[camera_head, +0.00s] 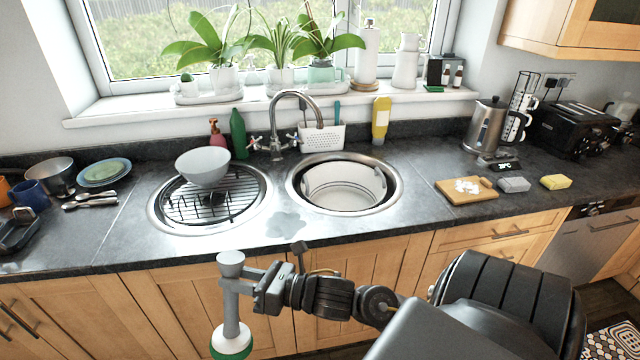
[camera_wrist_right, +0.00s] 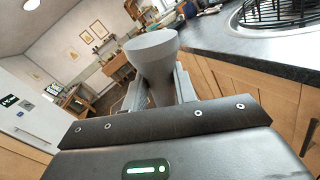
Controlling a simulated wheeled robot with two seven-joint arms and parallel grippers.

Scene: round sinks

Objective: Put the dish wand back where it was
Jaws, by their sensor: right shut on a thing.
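The dish wand (camera_head: 231,312) has a grey handle with a flared top and a white and green lower end. My right gripper (camera_head: 240,284) is shut on its handle. It holds the wand roughly upright in front of the cabinet doors, short of the counter's front edge. The wand's flared grey top also shows between the fingers in the right wrist view (camera_wrist_right: 152,52). A white perforated caddy (camera_head: 322,138) stands behind the sinks, right of the tap, with a blue item at its right end. My left gripper is not in view.
The left round sink (camera_head: 160,212) holds a black rack (camera_head: 205,208) and a grey bowl (camera_head: 202,167). The right round sink (camera_head: 393,182) holds a white basin (camera_head: 340,190). The tap (camera_head: 290,97), a green bottle (camera_head: 238,134) and a yellow bottle (camera_head: 381,120) stand behind. A cutting board (camera_head: 452,195) lies right.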

